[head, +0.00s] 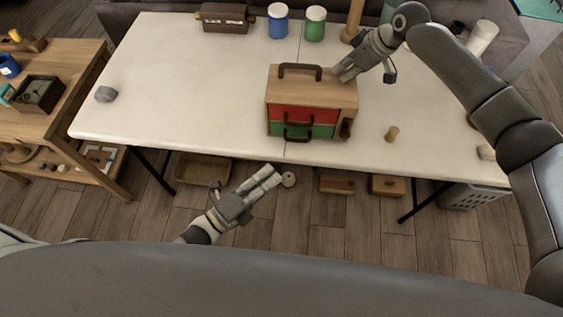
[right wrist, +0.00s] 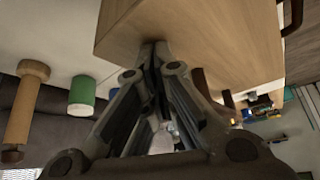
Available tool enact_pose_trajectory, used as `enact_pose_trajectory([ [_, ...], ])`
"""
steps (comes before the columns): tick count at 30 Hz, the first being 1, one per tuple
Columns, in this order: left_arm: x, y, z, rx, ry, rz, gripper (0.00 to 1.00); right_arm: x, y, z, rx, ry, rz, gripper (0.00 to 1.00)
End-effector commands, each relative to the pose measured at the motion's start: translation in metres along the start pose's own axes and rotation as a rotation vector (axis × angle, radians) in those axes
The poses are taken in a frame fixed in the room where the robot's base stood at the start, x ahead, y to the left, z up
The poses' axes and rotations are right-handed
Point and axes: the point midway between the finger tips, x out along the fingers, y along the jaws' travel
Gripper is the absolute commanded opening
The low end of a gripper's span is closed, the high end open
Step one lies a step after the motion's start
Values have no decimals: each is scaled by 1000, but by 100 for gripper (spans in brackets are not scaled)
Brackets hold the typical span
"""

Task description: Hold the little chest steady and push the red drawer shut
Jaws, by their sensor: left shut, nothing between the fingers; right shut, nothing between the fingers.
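The little chest (head: 311,91) is a light wooden box with a dark handle on top, standing upright on the white table. Its front shows a red drawer (head: 305,115) above a green drawer (head: 300,130), each with a dark handle. I cannot tell how far the red drawer stands out. My right gripper (head: 339,76) is shut at the chest's back right top edge. In the right wrist view its fingertips meet at the chest's wooden side (right wrist: 190,35), seemingly touching it. My left gripper (head: 274,172) is shut and empty, in front of the table's front edge and below the chest in the picture.
The white table (head: 185,100) is clear left of the chest except for a grey stone (head: 105,94). A small wooden peg (head: 392,133) stands to the right. Blue (head: 278,20) and green (head: 314,23) jars and a brown box (head: 224,17) stand at the back.

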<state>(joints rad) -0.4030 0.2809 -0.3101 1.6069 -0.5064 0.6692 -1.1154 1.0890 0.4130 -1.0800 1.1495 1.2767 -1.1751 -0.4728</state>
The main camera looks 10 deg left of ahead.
Motion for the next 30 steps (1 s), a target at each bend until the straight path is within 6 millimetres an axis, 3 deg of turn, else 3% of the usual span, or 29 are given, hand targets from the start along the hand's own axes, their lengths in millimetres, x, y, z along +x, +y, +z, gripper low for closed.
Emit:
enact_pose_trajectory([
  [1, -4, 1, 0, 0, 1, 0, 0, 6, -4, 7, 3, -16, -10, 0],
  [16, -8, -3, 0, 0, 1, -1, 0, 3, -3, 6, 3, -16, -10, 0],
  [30, -3, -39, 5, 0, 0, -1, 0, -33, -2, -17, 1, -6, -5, 0],
])
